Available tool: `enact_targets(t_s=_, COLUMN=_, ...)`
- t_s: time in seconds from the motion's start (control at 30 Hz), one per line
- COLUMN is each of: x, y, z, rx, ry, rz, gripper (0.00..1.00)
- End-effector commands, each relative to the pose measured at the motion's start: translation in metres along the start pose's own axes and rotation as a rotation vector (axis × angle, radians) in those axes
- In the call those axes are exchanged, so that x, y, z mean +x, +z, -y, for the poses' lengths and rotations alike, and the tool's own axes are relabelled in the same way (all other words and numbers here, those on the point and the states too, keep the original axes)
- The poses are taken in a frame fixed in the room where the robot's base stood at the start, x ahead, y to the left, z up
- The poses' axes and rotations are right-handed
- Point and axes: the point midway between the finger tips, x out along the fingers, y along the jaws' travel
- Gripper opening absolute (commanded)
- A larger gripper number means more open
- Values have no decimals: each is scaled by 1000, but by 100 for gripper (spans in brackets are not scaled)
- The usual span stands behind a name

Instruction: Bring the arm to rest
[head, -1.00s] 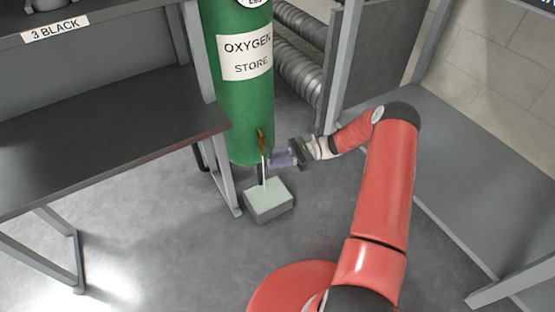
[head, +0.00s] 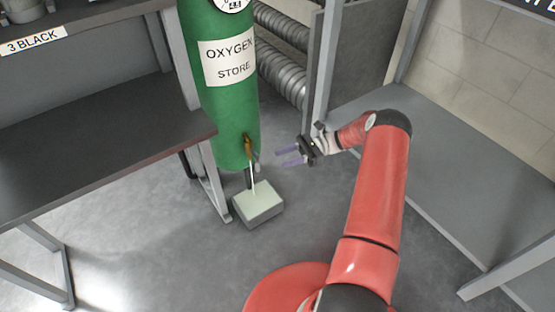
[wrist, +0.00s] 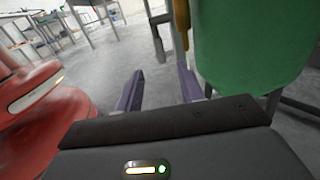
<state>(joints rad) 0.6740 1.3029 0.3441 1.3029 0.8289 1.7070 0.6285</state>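My gripper (head: 289,155) is open and empty, in the middle of the head view. It points left toward the green oxygen cylinder (head: 238,110), with a gap between its fingertips and the cylinder. In the wrist view, the two purple fingers (wrist: 158,90) stand apart with only grey floor between them. My red arm reaches up the right side of the head view and bends left at the elbow.
A lever with a brown handle (head: 248,150) rises from a pale-topped box (head: 262,212) beside the cylinder. A dark bench (head: 90,140) stands left, a grey table (head: 460,190) right. Ribbed pipes (head: 278,68) are behind.

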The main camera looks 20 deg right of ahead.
Motion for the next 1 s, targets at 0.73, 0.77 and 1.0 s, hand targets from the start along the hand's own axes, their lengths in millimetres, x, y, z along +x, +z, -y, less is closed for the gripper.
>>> enact_targets(t_s=0.73, x=14, y=41, z=-2, rx=-58, ry=74, rz=-133, gripper=38)
enact_targets(t_s=0.77, x=18, y=52, z=-3, rx=-76, ry=93, rz=-169, gripper=38)
enact_targets(t_s=1.0, x=55, y=140, z=-30, rx=-261, ry=279, rz=-507, gripper=38)
